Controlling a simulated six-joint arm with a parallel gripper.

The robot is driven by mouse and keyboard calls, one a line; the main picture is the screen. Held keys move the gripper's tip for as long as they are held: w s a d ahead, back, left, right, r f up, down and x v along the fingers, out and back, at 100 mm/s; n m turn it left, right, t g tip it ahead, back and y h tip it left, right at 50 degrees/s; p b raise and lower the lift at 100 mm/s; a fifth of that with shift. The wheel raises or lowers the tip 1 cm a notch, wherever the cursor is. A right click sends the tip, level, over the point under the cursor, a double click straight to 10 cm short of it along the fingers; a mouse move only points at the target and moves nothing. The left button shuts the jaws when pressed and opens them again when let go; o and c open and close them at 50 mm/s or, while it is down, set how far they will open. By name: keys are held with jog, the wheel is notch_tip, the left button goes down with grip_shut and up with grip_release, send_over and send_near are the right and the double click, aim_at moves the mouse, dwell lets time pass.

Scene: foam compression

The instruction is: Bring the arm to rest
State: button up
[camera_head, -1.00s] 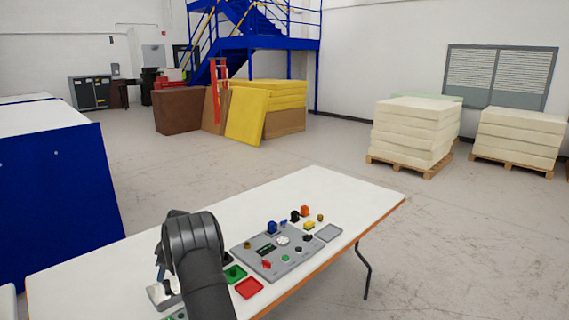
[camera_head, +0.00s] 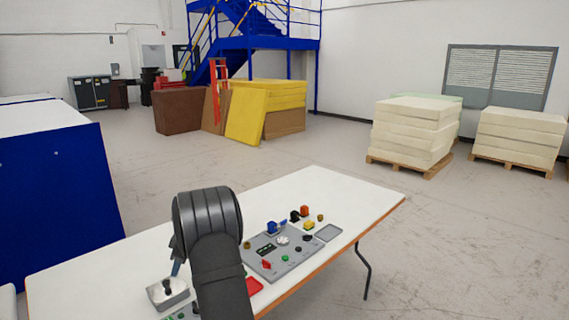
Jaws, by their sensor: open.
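My arm rises from the bottom of the view over the near part of a white table (camera_head: 350,186). Its dark, rounded joint hides most of what lies behind it. Of my gripper (camera_head: 175,267) only a small bluish part shows at the left of the arm, above a grey joystick box (camera_head: 168,292). The fingertips cannot be made out. I see nothing held. A grey panel (camera_head: 290,261) with small coloured controls lies to the right of the arm.
The table's far right end is clear. A blue cabinet (camera_head: 60,200) stands at the left. Foam stacks on pallets (camera_head: 412,130) stand far off.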

jog(key=s+a+f, duration=0.2)
jog(key=a+f, duration=0.1)
jog(key=a, duration=0.2)
jog(key=s+a+f, duration=0.3)
jog(key=a, duration=0.2)
jog(key=s+a+f, duration=0.2)
jog(key=a+f, duration=0.1)
jog(key=a, duration=0.3)
jog(key=shift+s, duration=0.4)
jog(key=x, duration=0.3)
jog(key=shift+s+a+r, duration=0.15)
jog(key=shift+s+a, duration=0.05)
jog(key=shift+a, duration=0.05)
jog(key=shift+f, duration=0.4)
